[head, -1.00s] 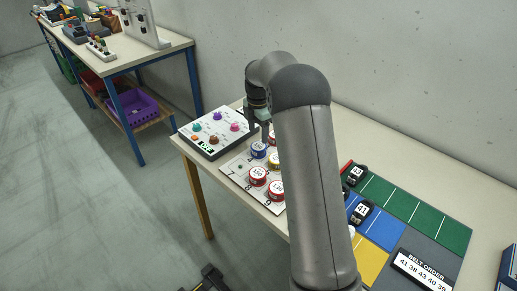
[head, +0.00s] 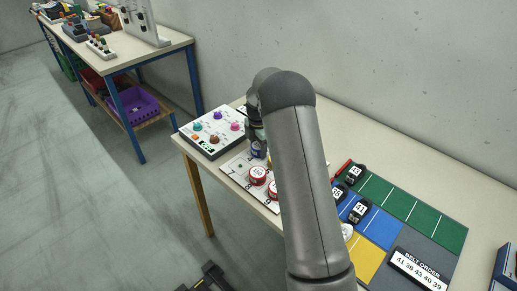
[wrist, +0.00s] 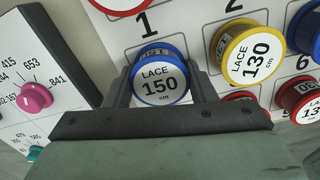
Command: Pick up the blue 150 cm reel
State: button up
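The blue reel (wrist: 159,80), labelled LACE 150 cm, stands upright on the white numbered board below the printed 1 in the wrist view. My gripper (wrist: 160,88) has one finger on each side of it, very close to its rim. Whether the fingers press on it is unclear. In the head view the blue reel (head: 258,150) shows just below my gripper (head: 257,137), partly covered by it. The reel looks to be still at board level.
The control box (head: 212,131) with coloured knobs is to the left.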

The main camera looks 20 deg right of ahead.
jog(key=shift+c, duration=1)
jog(key=shift+r, duration=0.1)
